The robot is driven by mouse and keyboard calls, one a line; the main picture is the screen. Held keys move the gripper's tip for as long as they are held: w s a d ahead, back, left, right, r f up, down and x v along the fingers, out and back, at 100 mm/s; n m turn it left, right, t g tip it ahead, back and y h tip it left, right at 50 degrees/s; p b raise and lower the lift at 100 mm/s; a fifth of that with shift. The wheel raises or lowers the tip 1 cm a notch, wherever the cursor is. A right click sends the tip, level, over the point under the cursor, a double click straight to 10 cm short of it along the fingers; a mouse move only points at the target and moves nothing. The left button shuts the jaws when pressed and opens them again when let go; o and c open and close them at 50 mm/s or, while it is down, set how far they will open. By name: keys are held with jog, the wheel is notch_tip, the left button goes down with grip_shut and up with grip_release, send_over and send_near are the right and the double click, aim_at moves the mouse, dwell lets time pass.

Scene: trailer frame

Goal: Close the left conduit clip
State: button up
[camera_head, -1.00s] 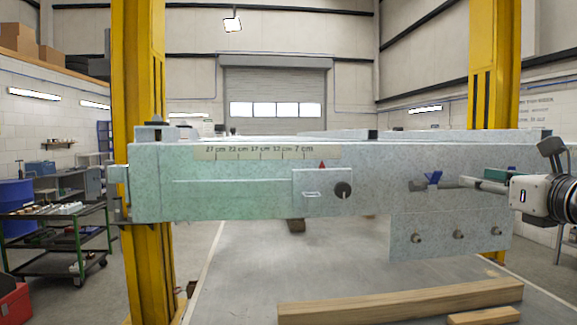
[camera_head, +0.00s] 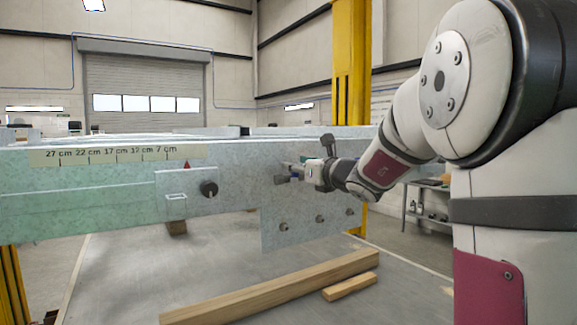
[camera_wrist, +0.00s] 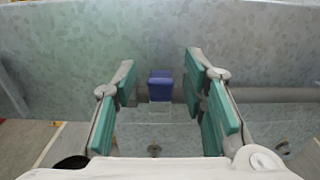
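The conduit clip shows in the wrist view as a small blue block (camera_wrist: 160,86) on a grey conduit (camera_wrist: 265,95) along the speckled frame rail. My gripper (camera_wrist: 160,80) is open, with green-padded fingers on the left and right of the blue block. Gaps show on both sides, and I see no contact. In the head view my gripper (camera_head: 284,173) is at the rail face, right of the black knob. It hides the clip there. I cannot tell whether the clip is latched. Only one clip shows.
The pale green rail (camera_head: 110,205) spans the head view, with a plate, a black knob (camera_head: 209,188) and a centimetre scale (camera_head: 110,155). A bolted plate (camera_head: 300,225) hangs below my gripper. Timber (camera_head: 270,290) lies beneath. A yellow post (camera_head: 350,90) stands behind.

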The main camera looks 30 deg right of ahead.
jog(key=shift+w, duration=0.2)
grip_shut()
